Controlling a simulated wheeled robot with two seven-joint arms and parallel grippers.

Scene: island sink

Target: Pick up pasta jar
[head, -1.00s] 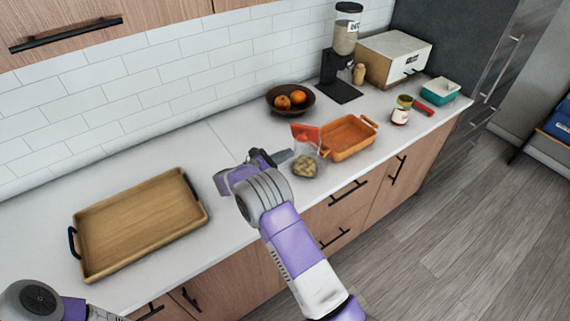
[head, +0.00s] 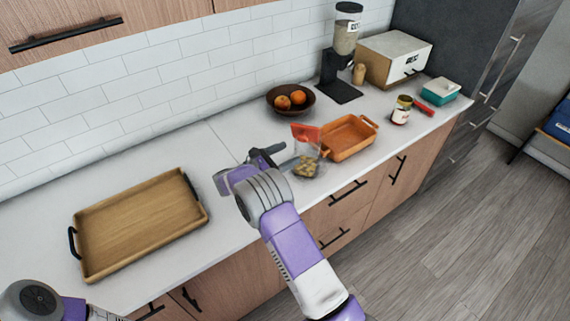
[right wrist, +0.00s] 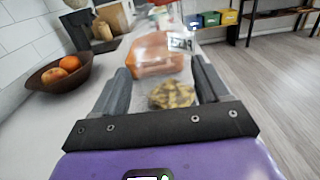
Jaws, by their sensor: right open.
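The pasta jar (head: 306,162) is a clear container with a red top and yellowish-brown pasta low inside. It stands upright on the counter near the front edge, just left of the orange baking dish. My right gripper (head: 281,156) is level with it, just to its left, with the fingers pointing at it. In the right wrist view, the open fingers of my right gripper (right wrist: 160,76) flank the jar (right wrist: 172,94), which shows between and beyond them. I cannot tell whether the fingers touch it. Only part of my left arm shows, at the lower left; its gripper is out of view.
The orange baking dish (head: 349,150) is close on the jar's right. A fruit bowl (head: 292,113) stands behind. A wooden tray (head: 140,225) lies at left. A labelled jar (head: 401,117), a teal container (head: 440,98) and a dispenser (head: 345,60) stand farther right. Counter between tray and bowl is clear.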

